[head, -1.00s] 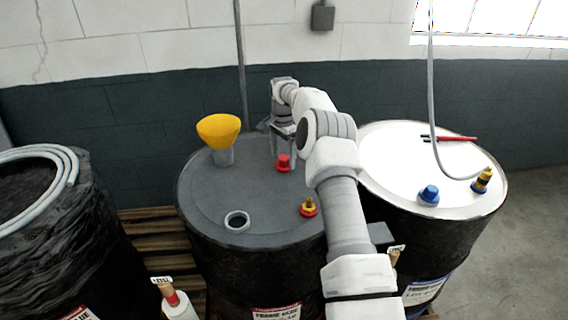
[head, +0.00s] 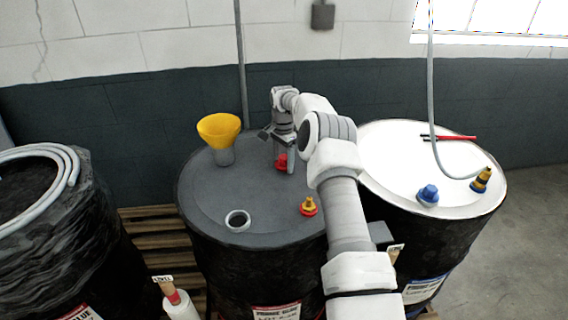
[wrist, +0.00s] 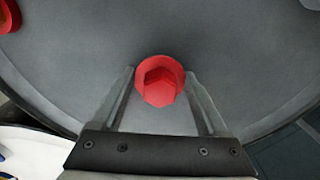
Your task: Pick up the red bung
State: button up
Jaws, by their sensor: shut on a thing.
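The red bung (head: 281,161) is on the grey top of the middle drum (head: 205,195), right of the yellow funnel. My gripper (head: 284,164) has come down over it, pointing downward, and partly hides it in the head view. In the wrist view the bung (wrist: 160,82) shows a hexagonal head on a round flange. It sits between the two fingertips of my gripper (wrist: 160,76), which are shut on it. I cannot see a gap between the bung and the drum top.
A yellow funnel (head: 219,130) stands left of my gripper. An open ringed hole (head: 237,220) and a red-and-yellow fitting (head: 308,206) are nearer the front. The white-topped drum (head: 390,150) at right bears a blue bung (head: 428,195), a hose end and a red tool (head: 448,138).

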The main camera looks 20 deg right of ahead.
aim_at(283, 157)
jog(key=shift+r, duration=0.55)
notch_tip(283, 157, up, 2)
jog(key=shift+w+r+b, duration=0.1)
jog(key=shift+r+b, duration=0.15)
jog(key=shift+b, duration=0.3)
jog(key=s+d+r+p, duration=0.1)
jog(key=d+r+p, duration=0.5)
jog(key=d, duration=0.5)
jog(key=shift+s+d+r, duration=0.2)
jog(key=shift+r, duration=0.55)
